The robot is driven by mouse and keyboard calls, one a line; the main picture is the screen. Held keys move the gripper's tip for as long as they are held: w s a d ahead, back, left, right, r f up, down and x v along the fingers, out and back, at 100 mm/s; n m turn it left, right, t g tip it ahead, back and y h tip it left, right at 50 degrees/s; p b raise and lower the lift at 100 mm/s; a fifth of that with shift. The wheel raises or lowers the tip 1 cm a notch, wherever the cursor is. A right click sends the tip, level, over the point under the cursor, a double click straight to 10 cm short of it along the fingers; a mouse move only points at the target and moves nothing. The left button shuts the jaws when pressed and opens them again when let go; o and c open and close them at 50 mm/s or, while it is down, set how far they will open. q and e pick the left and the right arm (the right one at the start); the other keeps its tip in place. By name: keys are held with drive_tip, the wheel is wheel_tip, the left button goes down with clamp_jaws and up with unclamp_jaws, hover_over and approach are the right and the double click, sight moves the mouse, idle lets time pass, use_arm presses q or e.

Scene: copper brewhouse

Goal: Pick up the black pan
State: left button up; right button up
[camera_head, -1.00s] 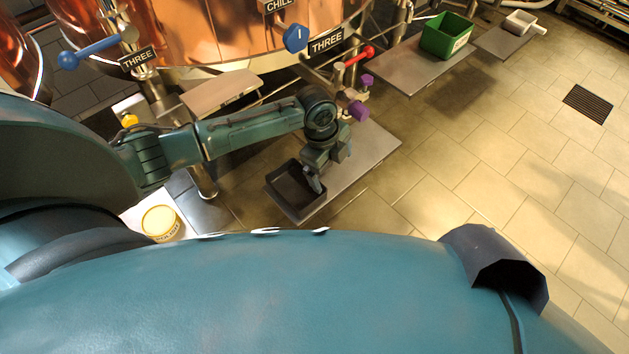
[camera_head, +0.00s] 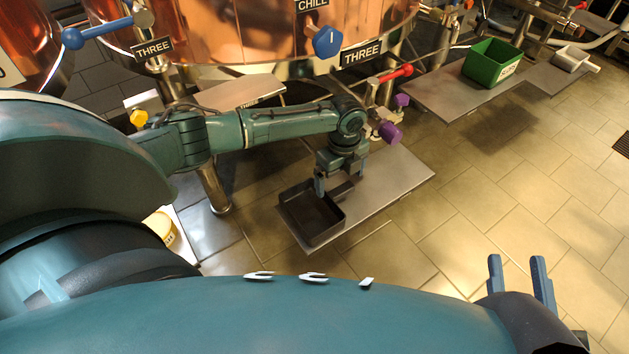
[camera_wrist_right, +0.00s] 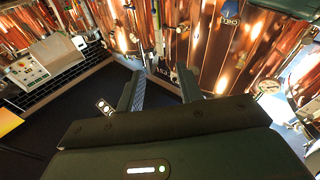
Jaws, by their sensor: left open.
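The black pan (camera_head: 312,219) is a shallow rectangular tray with an empty-looking floor. It sits on a grey metal shelf (camera_head: 395,180) in the middle of the head view, at the shelf's left end. My left gripper (camera_head: 333,184) points down at the pan's far rim, with its jaws open. One finger shows against the rim; whether it touches cannot be told. The gripper covers part of that far side. My right gripper (camera_head: 519,272) is open and empty at the lower right, well away from the pan. Its two spread fingers also show in the right wrist view (camera_wrist_right: 160,88).
Copper vessels with valves stand behind the shelf. A purple knob (camera_head: 390,132) and a red-handled valve (camera_head: 395,73) are close to my left wrist. A green bin (camera_head: 492,64) and a white scoop-like container (camera_head: 573,59) stand farther right. The tiled floor at right is clear.

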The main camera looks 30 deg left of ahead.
use_arm(q)
drive_tip(key=f, duration=0.1)
drive_tip(key=f+b, duration=0.1)
drive_tip(key=f, duration=0.1)
drive_tip(key=f+b, duration=0.1)
drive_tip(key=shift+d+f, duration=0.25)
drive_tip(key=shift+f, duration=0.15)
drive_tip(key=shift+r, duration=0.1)
drive_tip(key=c, duration=1.2)
